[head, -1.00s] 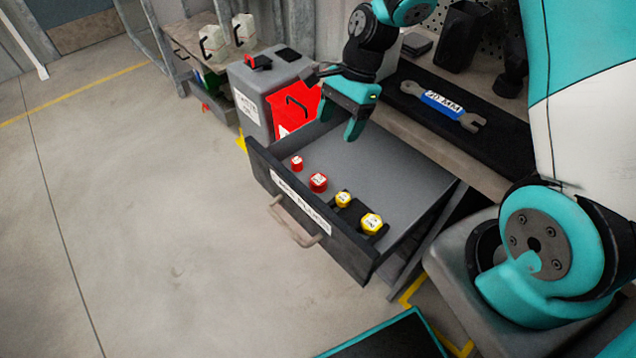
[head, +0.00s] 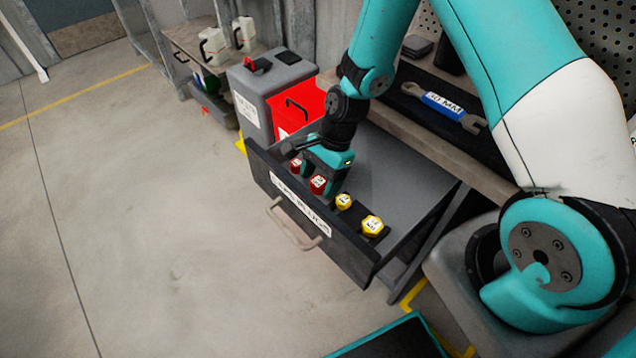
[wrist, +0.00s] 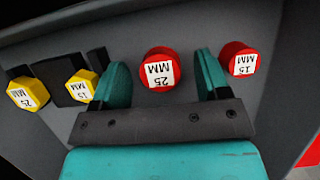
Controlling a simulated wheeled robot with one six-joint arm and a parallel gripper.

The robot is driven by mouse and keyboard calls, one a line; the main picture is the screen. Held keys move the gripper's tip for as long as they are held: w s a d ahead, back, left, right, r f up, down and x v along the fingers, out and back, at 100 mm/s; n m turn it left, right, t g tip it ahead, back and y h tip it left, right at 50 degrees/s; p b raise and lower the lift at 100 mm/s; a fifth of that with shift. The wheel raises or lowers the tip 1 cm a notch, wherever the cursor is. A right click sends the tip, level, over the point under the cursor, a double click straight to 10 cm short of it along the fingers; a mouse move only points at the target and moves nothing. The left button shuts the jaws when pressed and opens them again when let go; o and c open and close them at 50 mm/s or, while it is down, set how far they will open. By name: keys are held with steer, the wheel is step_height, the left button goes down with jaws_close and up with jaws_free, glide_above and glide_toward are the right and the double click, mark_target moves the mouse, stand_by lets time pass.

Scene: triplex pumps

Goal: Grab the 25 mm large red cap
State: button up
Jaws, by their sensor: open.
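The large red cap (wrist: 159,69), labelled 25 MM, lies in the open drawer (head: 345,247). In the wrist view it sits between the two open fingers of my gripper (wrist: 160,82), with a gap on each side. In the head view my gripper (head: 324,178) is low in the drawer at the large red cap (head: 317,185), which is partly covered by a finger. The smaller red cap (wrist: 239,59), labelled 15 MM, is just outside the right finger in the wrist view.
Two yellow caps stand in the drawer: a small one (head: 343,201) and a larger one (head: 372,225). The small one (wrist: 82,85) is close outside the left finger in the wrist view. The drawer's front wall is near my gripper. A wrench (head: 444,106) lies on the bench.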

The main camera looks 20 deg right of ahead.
steer(key=c, duration=1)
